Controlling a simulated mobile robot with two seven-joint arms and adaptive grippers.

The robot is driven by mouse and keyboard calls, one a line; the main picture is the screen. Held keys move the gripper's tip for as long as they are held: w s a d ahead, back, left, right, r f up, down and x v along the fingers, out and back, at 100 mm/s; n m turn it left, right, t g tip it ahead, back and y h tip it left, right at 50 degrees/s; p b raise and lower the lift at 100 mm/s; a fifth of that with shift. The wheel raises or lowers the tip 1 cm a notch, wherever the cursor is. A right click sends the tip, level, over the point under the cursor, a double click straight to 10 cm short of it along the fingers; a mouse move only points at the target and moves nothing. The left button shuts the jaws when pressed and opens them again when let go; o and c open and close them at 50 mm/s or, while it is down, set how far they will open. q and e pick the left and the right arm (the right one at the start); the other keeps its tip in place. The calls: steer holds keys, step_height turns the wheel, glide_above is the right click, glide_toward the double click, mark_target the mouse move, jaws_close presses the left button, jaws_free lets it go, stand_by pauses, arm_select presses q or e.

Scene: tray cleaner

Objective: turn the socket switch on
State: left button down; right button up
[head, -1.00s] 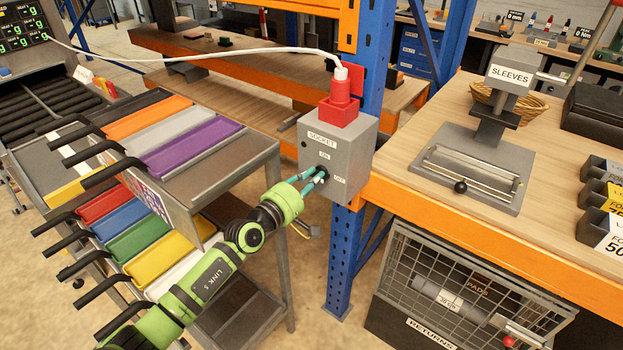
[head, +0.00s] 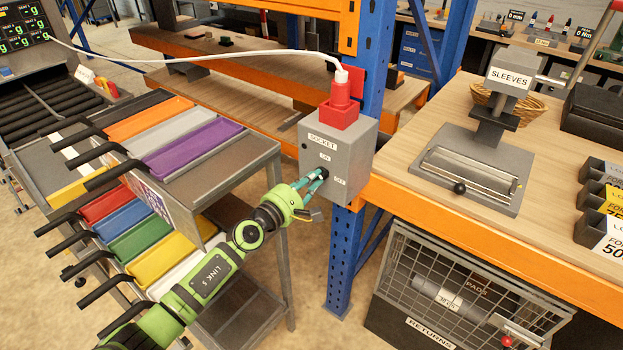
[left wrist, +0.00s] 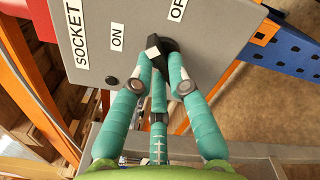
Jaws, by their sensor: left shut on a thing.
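The grey socket box (head: 350,150), labelled SOCKET, ON and OFF, is fixed to the blue rack post. A red plug (head: 340,100) with a white cable stands in its top. My green left gripper (head: 318,180) is at the front face, its teal fingers shut around the black switch knob (left wrist: 168,46). In the left wrist view my left gripper (left wrist: 160,75) has its fingers at the knob, close to the ON label (left wrist: 117,38) and OFF label (left wrist: 177,9). The fingers partly hide the knob, so I cannot tell its exact setting. My right gripper is out of view.
A cart with coloured trays (head: 190,145) and black handles stands left of the box. The orange-edged workbench (head: 480,245) with the SLEEVES device (head: 490,120) is at right. A RETURNS cage (head: 460,290) is below it. The white cable (head: 200,55) runs leftward.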

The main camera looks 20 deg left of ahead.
arm_select(q)
steer(key=n, duration=0.9)
steer(key=shift+a+f+p, duration=0.1)
steer(key=shift+f+p, duration=0.1)
steer(key=shift+p, duration=0.2)
steer(key=shift+n, duration=0.3)
steer(key=c, duration=1.2)
jaws_free()
steer(key=v, duration=1.2)
